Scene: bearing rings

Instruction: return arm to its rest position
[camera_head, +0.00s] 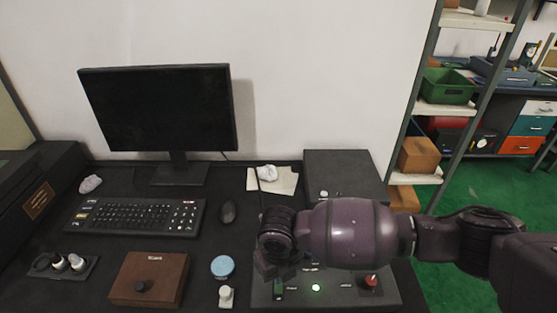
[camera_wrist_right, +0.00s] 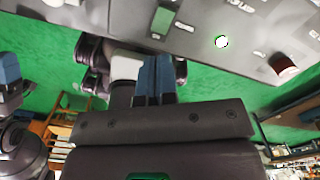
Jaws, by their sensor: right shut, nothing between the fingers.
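My right arm comes in from the right in the head view, low over the dark desk (camera_head: 60,213). Its gripper (camera_head: 270,268) is at the left end of the arm, above the grey control panel (camera_head: 330,291) and partly hidden by the wrist. In the right wrist view the blue-padded fingers (camera_wrist_right: 154,78) are together and hold nothing. The panel's lit green button and red knob show beyond them. My left arm is not in the head view. A dark arm part with a blue piece (camera_wrist_right: 10,78) at the wrist view's left edge may be the left gripper; its jaws cannot be made out.
A wooden box (camera_head: 150,278), blue disc (camera_head: 223,266) and dark box (camera_head: 345,172) are near the arm. A shelf rack (camera_head: 415,140) stands right, behind the arm. Green floor is open at right.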

